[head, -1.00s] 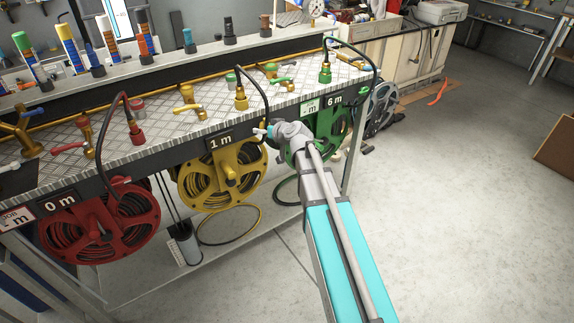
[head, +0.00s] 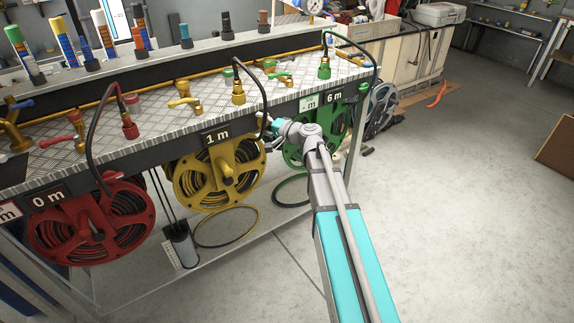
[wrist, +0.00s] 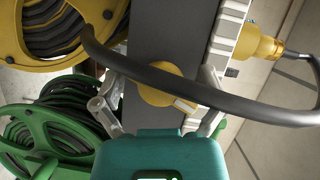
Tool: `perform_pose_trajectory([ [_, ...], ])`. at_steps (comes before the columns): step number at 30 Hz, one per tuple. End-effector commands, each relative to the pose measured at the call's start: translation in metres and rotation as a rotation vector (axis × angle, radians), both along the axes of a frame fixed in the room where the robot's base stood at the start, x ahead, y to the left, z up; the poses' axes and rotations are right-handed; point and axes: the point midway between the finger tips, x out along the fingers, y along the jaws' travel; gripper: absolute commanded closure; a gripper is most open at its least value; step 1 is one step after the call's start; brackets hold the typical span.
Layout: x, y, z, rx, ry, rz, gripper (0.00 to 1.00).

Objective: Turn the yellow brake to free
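The yellow brake (wrist: 160,90) is a round yellow knob with a pale bar on it, on the dark front rail, in the middle of the wrist view. My gripper (wrist: 160,98) is open, with one grey finger on each side of the knob and gaps between. I cannot tell how far the knob is from the fingertips. A black hose crosses in front of the rail near the knob. In the head view my gripper (head: 272,133) is at the rail, right of the yellow reel (head: 220,172); the brake is not clearly visible there.
The red reel (head: 92,222) hangs left, the green reel (head: 312,140) right, behind my arm. Black hoses loop from the red, yellow and green taps (head: 324,68) over the bench edge.

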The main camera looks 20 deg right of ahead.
Motion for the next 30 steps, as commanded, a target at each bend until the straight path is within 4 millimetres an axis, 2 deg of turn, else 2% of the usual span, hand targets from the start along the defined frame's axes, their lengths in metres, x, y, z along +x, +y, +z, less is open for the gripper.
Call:
perform_pose_trajectory([
  [7, -0.002, -0.001, -0.001, 0.234, 0.076, 0.0, 0.08],
  [30, -0.085, -0.071, 0.002, 0.219, 0.071, -0.003, 0.08],
])
